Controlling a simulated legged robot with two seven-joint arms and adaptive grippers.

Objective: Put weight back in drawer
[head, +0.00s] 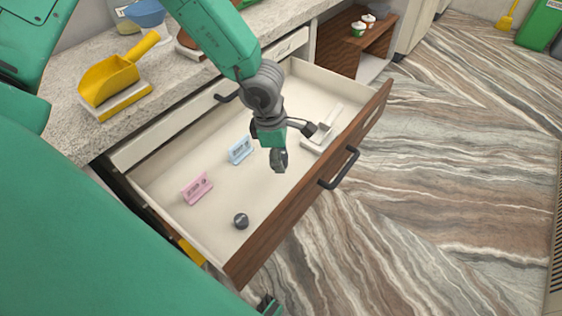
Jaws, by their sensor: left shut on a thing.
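The wooden-fronted drawer (330,193) is pulled open. My left gripper (290,150) points down over its inside, above the middle and close to the front side. It is shut on a small dark thing (279,160), apparently a weight, which is hard to tell from the dark fingers. A dark grey weight (241,220) lies on the drawer floor near the front left corner, apart from the gripper. My right gripper is not in view.
In the drawer lie a pink card stand (197,188), a light blue one (240,150) and a white tray-like thing (318,138). A yellow scoop (110,80) sits on the speckled counter (45,110). The drawer's black handle (340,168) sticks out over open floor.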

